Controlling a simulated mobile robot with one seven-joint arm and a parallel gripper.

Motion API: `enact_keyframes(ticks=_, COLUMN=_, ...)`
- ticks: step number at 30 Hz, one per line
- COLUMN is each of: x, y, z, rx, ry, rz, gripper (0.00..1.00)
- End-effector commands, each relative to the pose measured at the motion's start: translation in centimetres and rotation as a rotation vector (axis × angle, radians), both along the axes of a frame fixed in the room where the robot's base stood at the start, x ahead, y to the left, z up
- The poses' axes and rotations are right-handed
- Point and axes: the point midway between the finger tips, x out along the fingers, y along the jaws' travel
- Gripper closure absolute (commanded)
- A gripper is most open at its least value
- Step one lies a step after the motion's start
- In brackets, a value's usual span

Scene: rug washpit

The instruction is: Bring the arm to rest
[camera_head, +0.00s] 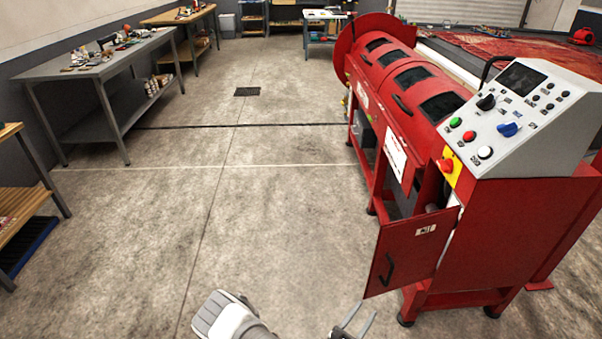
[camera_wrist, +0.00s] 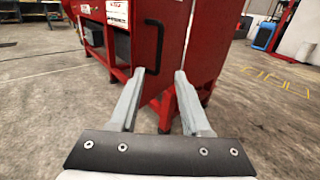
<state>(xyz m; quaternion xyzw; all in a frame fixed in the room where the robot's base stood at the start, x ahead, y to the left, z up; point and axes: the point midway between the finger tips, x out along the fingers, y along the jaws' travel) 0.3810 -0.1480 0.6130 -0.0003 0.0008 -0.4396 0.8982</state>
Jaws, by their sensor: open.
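My gripper (camera_head: 352,322) shows at the bottom of the head view, with part of my arm to its left. In the wrist view its two fingers (camera_wrist: 158,102) stand apart with nothing between them. The red machine's small door (camera_head: 408,250) hangs ajar, with a black handle (camera_head: 388,270) on its face. The door's black handle also shows in the wrist view (camera_wrist: 156,45), beyond the left finger. The gripper appears apart from the door and handle.
A red drum machine (camera_head: 405,80) with a grey control panel (camera_head: 520,120) stands at the right. A grey workbench (camera_head: 100,65) with tools stands at the left. A wooden bench (camera_head: 185,14) is behind it. The concrete floor (camera_head: 230,200) between them is clear.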

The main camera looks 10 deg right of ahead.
Motion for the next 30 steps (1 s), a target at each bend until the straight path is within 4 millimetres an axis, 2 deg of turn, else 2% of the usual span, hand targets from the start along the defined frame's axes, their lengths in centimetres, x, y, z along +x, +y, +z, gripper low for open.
enact_keyframes(ticks=4, x=0.4, y=0.2, z=1.0, rx=0.014, ry=-0.023, rz=-0.031, gripper=0.53)
enact_keyframes(ticks=8, x=1.1, y=0.8, z=3.7, rx=0.055, ry=-0.084, rz=-0.123, gripper=0.53)
enact_keyframes(ticks=18, x=1.9, y=2.2, z=13.3, rx=0.233, ry=-0.283, rz=-0.463, gripper=0.53)
enact_keyframes(ticks=30, x=0.3, y=3.6, z=23.5, rx=0.508, ry=-0.476, rz=-0.831, gripper=0.53)
